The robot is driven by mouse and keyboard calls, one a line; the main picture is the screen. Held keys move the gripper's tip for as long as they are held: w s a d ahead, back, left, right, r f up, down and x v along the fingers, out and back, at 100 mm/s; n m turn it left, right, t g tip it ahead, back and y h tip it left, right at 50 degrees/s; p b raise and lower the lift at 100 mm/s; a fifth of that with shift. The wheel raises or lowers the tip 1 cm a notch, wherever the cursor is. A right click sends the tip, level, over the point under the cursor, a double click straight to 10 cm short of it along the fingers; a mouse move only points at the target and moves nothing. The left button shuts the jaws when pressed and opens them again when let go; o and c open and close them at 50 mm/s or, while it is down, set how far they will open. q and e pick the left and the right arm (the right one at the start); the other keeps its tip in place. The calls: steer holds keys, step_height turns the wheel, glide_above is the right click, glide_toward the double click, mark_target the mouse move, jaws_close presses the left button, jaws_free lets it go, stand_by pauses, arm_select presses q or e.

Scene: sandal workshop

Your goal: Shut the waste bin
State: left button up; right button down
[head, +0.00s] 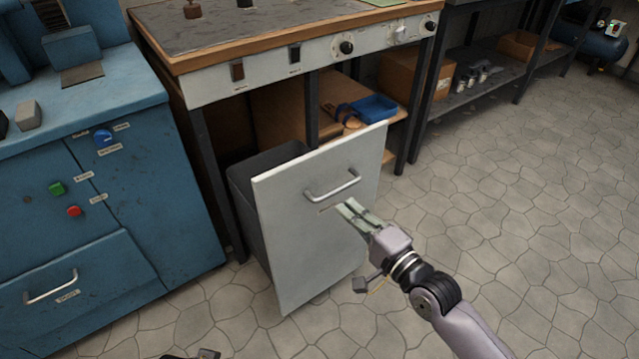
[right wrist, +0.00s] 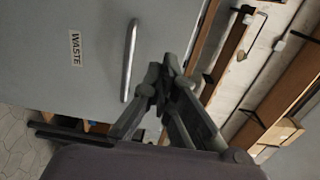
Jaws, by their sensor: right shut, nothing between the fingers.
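The waste bin (head: 241,190) is a dark container behind a light grey front panel (head: 290,235). It stands pulled out from under the workbench, so its open top shows behind the panel. The panel has a metal bar handle (head: 332,187), which also shows in the right wrist view (right wrist: 130,60) beside a WASTE label (right wrist: 76,47). My right gripper (head: 346,208) is shut and empty, its tips just below the handle at the panel's face. I cannot tell whether they touch it. The fingers also show in the right wrist view (right wrist: 160,80). My left gripper's fingers are out of view.
The workbench (head: 290,68) with switches and knobs stands above the bin. A blue machine cabinet (head: 140,190) is close on the left. A shelf under the bench holds a blue tray (head: 374,107). The stone floor (head: 510,190) at the right is clear.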

mark_target(312, 175)
steer(key=b+x, duration=0.1)
steer(key=x, duration=0.8)
steer(key=shift+w+a+f+b, duration=0.1)
steer(key=shift+w+a+b, duration=0.1)
steer(key=shift+w+b, duration=0.2)
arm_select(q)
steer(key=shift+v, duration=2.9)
arm_select(e)
steer(key=shift+w+a, duration=0.3)
steer(key=shift+w, duration=0.05)
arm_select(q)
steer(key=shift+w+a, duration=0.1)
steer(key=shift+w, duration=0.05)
